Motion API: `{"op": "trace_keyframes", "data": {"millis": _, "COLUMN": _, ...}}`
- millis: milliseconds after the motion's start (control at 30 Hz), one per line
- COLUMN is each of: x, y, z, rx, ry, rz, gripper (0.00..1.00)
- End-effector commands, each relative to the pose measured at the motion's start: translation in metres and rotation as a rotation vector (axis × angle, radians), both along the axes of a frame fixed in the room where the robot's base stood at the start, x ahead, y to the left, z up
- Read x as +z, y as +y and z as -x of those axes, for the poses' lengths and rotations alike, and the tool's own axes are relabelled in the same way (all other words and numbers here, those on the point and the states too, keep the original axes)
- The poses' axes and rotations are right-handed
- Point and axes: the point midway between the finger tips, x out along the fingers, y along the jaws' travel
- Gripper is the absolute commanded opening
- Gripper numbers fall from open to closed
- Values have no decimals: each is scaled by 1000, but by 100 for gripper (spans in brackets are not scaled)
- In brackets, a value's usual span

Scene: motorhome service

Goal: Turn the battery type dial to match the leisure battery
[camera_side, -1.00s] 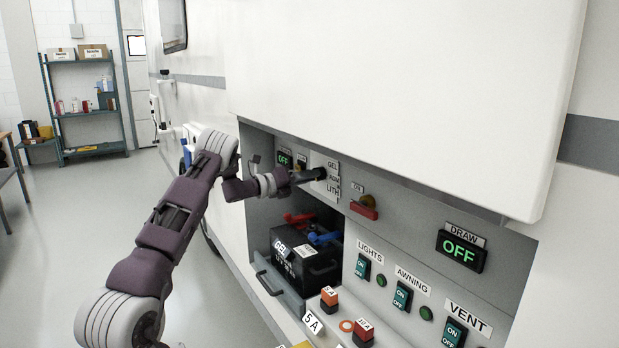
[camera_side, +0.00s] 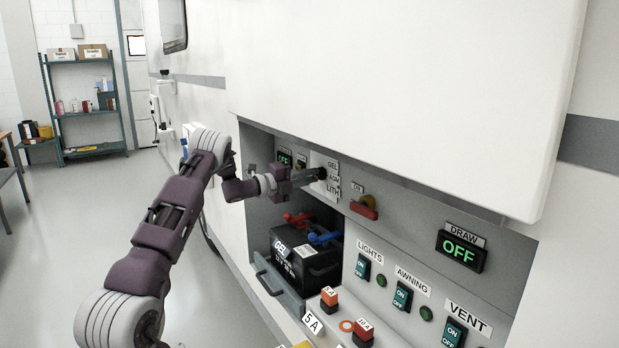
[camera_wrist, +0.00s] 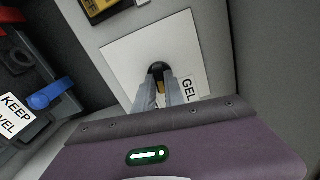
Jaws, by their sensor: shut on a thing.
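The battery type dial (camera_wrist: 157,71) is a small dark knob on a pale plate (camera_wrist: 125,55). In the side view the plate carries the labels GEL, AGM and LITH, with GEL (camera_side: 332,167) at the top. My gripper (camera_side: 318,174) is shut on the dial; in the wrist view its fingers (camera_wrist: 164,92) sit on either side of it. The fingers hide most of the dial, so I cannot tell which label it points to. The leisure battery (camera_side: 305,268) is a black box below, marked GEL (camera_side: 281,250) on its side. A GEL label (camera_wrist: 187,89) also shows beside the fingers in the wrist view.
A red key switch (camera_side: 364,209) is right of the dial plate. Blue (camera_side: 322,238) and red (camera_side: 297,217) battery levers are below my gripper. Switches for lights, awning and vent line the lower right panel. The white hatch (camera_side: 400,90) overhangs the bay.

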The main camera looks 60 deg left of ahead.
Motion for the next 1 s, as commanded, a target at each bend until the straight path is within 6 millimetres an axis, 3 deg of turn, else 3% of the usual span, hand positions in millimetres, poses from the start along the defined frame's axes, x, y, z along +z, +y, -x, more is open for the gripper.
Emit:
{"op": "trace_keyframes", "data": {"millis": 600, "x": 0, "y": -1, "z": 0, "rx": -2, "ry": 1, "rz": 574, "gripper": 0}}
{"op": "trace_keyframes", "data": {"millis": 1000, "x": 0, "y": -1, "z": 0, "rx": -2, "ry": 2, "rz": 846, "gripper": 0}}
